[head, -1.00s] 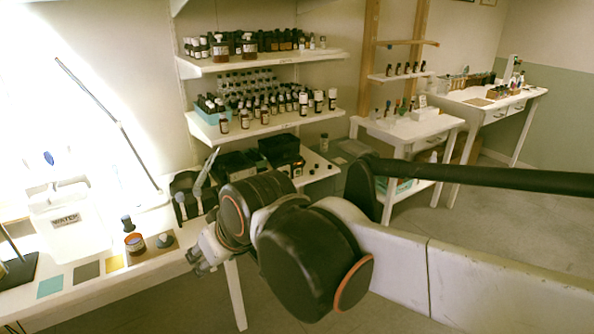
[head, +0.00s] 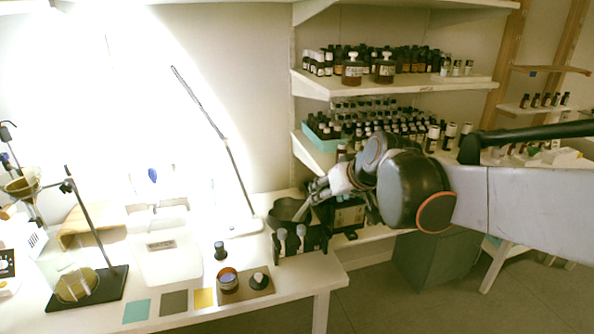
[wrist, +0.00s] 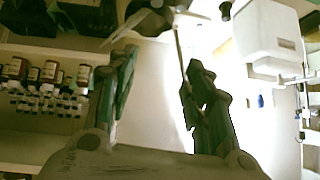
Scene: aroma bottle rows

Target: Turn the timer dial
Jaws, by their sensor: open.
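I cannot pick out the timer dial with certainty. A small round black knob-like piece (head: 259,281) sits on a brown board on the bench, and a white device with a dark panel (head: 7,264) is cut off at the left edge; either's identity is unclear. My gripper (head: 308,203) is at the bench's right end, above or beside a black holder, away from both. In the wrist view my gripper (wrist: 160,88) has its two fingers wide apart with nothing between them.
A black holder (head: 297,242) with upright tools stands near my gripper. A lamp arm (head: 232,165), a white water container (head: 168,262), an amber jar (head: 228,279) and a ring stand (head: 95,235) occupy the white bench (head: 255,312). Shelves of bottles (head: 390,130) rise behind my arm.

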